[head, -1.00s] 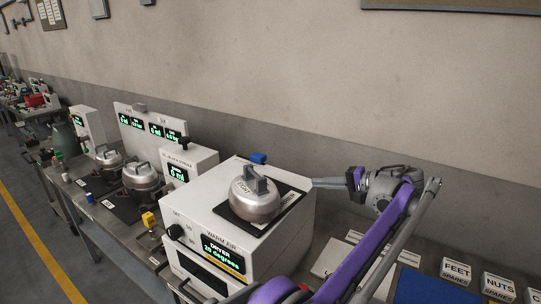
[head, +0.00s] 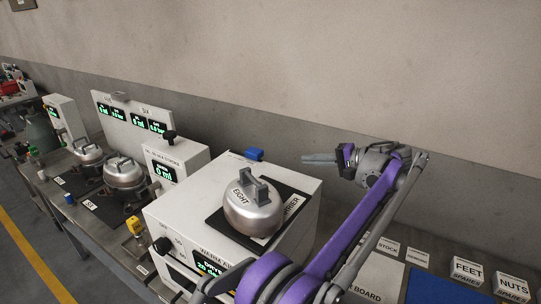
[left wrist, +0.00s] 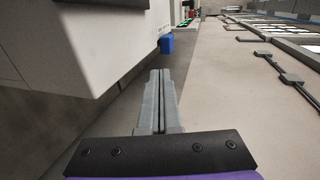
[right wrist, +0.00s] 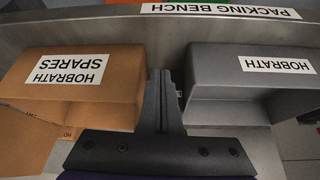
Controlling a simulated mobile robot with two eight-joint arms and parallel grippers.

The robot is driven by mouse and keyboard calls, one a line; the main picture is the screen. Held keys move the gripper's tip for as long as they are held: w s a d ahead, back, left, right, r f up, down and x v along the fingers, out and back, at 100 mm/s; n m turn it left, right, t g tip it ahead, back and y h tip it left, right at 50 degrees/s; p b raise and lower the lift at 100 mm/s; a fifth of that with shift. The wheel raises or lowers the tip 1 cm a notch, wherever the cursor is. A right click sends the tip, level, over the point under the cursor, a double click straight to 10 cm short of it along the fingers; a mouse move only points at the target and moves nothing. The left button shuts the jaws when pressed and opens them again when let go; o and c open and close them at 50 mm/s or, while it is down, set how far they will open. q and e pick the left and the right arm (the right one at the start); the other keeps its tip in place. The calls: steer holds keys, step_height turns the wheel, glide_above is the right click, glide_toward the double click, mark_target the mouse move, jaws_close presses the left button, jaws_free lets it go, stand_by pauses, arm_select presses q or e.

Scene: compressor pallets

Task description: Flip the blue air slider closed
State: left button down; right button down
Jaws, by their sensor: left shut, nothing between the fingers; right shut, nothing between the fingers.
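The blue air slider (head: 254,154) is a small blue block at the back top edge of the white warm-air dryer (head: 297,178). It also shows in the left wrist view (left wrist: 166,43), beyond the fingertips and beside the white casing. My left gripper (head: 306,160) is shut and empty. Its fingers point left toward the slider, behind the dryer's back right corner, with a clear gap to the slider. My right gripper (right wrist: 158,75) is shut and empty, in the right wrist view only, over a packing bench.
A silver pot-shaped unit marked EIGHT (head: 252,208) stands on a black mat on the dryer. The wall (head: 300,80) runs close behind. Labelled spares boxes (head: 468,269) stand at right. A brown box (right wrist: 75,85) and grey box (right wrist: 250,85) flank my right gripper.

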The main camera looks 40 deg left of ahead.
arm_select(q)
steer(key=shift+a+f, duration=0.15)
steer(key=shift+a, duration=0.35)
glide_toward(252, 150)
steer(key=a+f, duration=0.2)
steer(key=shift+f, duration=0.4)
steer(key=shift+s+a, duration=0.1)
steer(key=shift+a, duration=0.4)
arm_select(e)
steer(key=shift+w+r, duration=0.1)
